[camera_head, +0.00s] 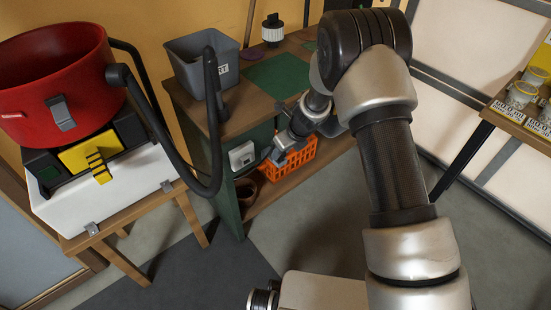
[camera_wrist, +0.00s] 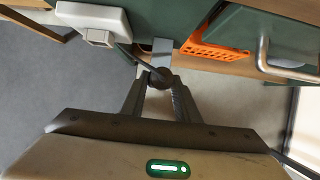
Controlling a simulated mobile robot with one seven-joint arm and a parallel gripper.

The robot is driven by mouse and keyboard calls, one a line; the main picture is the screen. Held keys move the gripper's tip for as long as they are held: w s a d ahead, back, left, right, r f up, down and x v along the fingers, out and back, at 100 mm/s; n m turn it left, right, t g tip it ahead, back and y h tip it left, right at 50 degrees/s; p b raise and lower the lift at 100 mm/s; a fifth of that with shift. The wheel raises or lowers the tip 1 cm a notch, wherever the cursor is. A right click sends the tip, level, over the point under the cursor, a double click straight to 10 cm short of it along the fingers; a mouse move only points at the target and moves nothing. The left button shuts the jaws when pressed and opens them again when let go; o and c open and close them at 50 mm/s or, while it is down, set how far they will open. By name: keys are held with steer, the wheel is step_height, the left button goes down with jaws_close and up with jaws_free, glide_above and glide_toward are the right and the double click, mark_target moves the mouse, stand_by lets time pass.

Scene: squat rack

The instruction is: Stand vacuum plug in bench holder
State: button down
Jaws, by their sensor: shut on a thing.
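My gripper (camera_wrist: 160,82) is shut on a small dark rounded thing (camera_wrist: 160,76), which looks like the vacuum plug; the fingertips partly hide it. A dark cord runs from it up and left in the wrist view. A pale grey piece (camera_wrist: 162,50) sits just beyond the fingertips against the green bench; I cannot tell whether it is the holder or touches the plug. In the head view my gripper (camera_head: 276,158) is low at the front of the bench (camera_head: 230,185). The red vacuum (camera_head: 60,75) with its black hose stands on a white box at left.
A white socket-like box (camera_head: 242,156) is at the bench, left of my gripper. An orange basket (camera_head: 290,160) sits on the lower shelf, close to my gripper. A grey bin (camera_head: 200,65) and green mat (camera_head: 275,80) are on the bench top. The vacuum's hose hangs toward the bench.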

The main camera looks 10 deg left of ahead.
steer(key=shift+f, duration=0.35)
steer(key=c, duration=1.3)
jaws_free()
steer(key=shift+o, duration=0.2)
steer(key=shift+r, duration=0.1)
steer(key=shift+r+p, duration=3.85)
steer(key=shift+r, duration=0.65)
